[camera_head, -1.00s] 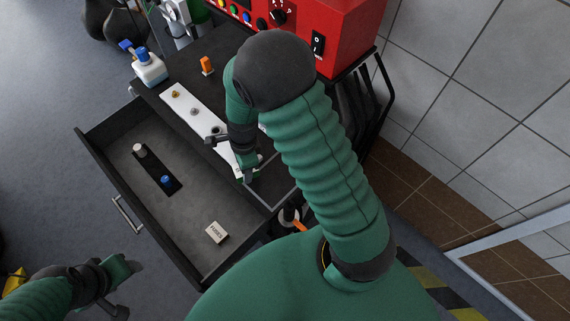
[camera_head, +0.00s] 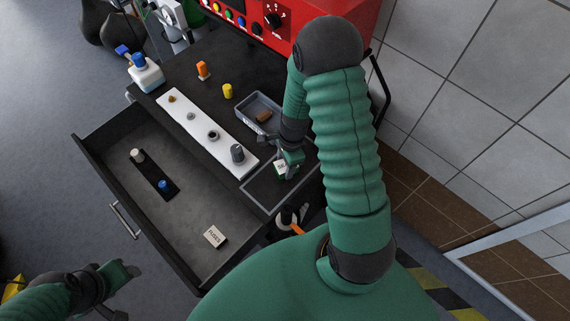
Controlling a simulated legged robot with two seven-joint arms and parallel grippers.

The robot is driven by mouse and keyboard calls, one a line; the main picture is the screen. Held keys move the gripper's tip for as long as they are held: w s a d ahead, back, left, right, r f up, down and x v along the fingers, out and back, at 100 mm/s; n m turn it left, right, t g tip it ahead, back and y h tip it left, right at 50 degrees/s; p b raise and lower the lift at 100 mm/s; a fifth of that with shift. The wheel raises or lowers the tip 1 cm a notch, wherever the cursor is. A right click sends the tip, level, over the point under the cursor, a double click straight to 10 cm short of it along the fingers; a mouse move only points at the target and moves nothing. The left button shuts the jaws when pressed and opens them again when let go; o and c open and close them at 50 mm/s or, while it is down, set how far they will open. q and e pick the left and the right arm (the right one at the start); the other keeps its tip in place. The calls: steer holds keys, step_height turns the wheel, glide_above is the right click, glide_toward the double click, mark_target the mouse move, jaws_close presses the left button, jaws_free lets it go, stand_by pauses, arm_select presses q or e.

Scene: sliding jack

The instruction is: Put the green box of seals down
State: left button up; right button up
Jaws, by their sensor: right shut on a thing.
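The small green and white box of seals (camera_head: 280,170) is in my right gripper (camera_head: 284,161), whose jaws are shut on it. It is over or on the outlined dark area (camera_head: 262,193) at the near right corner of the black top; I cannot tell if it touches the surface. Part of the box is hidden by the gripper. My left gripper (camera_head: 117,287) is at the lower left, in front of the drawer and away from the box; its jaws are too unclear to tell.
The open drawer (camera_head: 180,235) holds a small white labelled box (camera_head: 215,236) and a black strip (camera_head: 160,181) with two knobs. A white strip (camera_head: 205,128) with several parts, a grey tray (camera_head: 245,103), a yellow cylinder (camera_head: 227,91) and an orange piece (camera_head: 203,70) are on the top.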

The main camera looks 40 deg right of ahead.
steer(key=o, duration=1.4)
steer(key=shift+f, duration=0.1)
steer(key=shift+c, duration=0.2)
